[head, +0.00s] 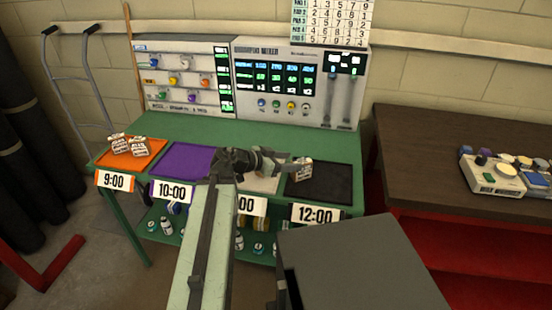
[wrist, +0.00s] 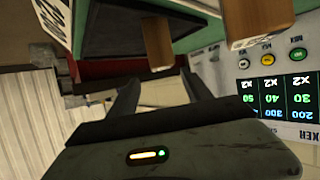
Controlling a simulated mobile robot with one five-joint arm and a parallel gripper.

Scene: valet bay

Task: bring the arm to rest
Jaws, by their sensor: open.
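My gripper (head: 298,162) is at the end of my arm, above the table between the pale mat and the black mat (head: 325,187) behind the 12:00 label. In the wrist view its two fingers (wrist: 162,90) stand apart with nothing between them. A small whitish carton (head: 303,172) is close by the fingertips in the head view. The wrist view shows a brown box side (wrist: 158,42) beyond the fingertips, apart from them, and another brown block (wrist: 255,18) nearer the panel.
The green table (head: 205,130) also has an orange mat (head: 152,160) with white cartons (head: 120,145) and an empty purple mat (head: 178,162). A control panel (head: 300,85) stands behind. A dark side table (head: 425,150) with a device (head: 493,174) is on the right. Bottles (head: 167,227) stand below.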

